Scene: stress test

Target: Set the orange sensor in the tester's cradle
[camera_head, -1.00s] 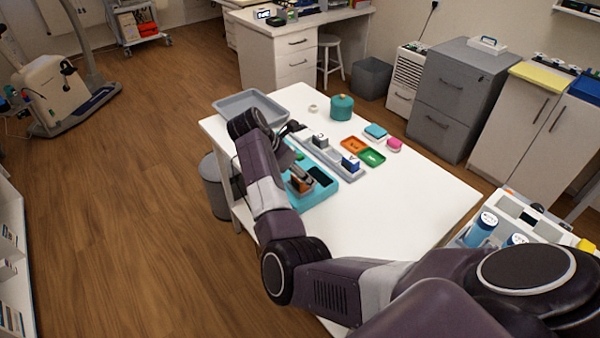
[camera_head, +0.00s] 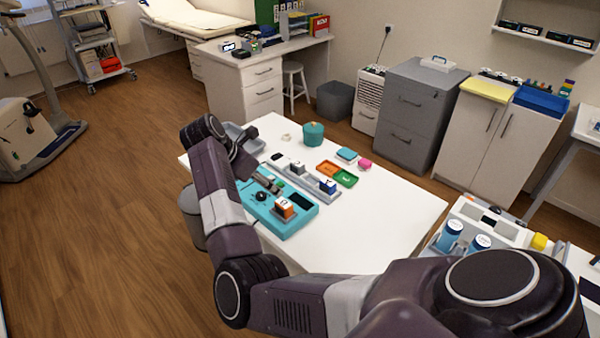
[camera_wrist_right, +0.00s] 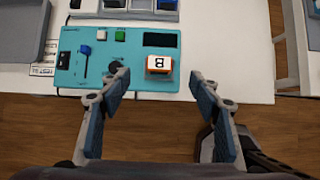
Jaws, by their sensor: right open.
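The orange sensor (camera_head: 284,207), with a white labelled top, sits upright on the right part of the teal tester (camera_head: 290,229), in front of its dark screen. It also shows in the right wrist view (camera_wrist_right: 158,66), apparently seated in the cradle there; the cradle itself is mostly hidden beneath it. My right gripper (camera_wrist_right: 158,76) is open and empty, its fingertips apart on either side of the sensor's line in the wrist view and not touching it. My left gripper is not in view.
A grey rail (camera_head: 306,182) with a blue sensor (camera_head: 327,186) lies behind the tester. The table's right side is clear.

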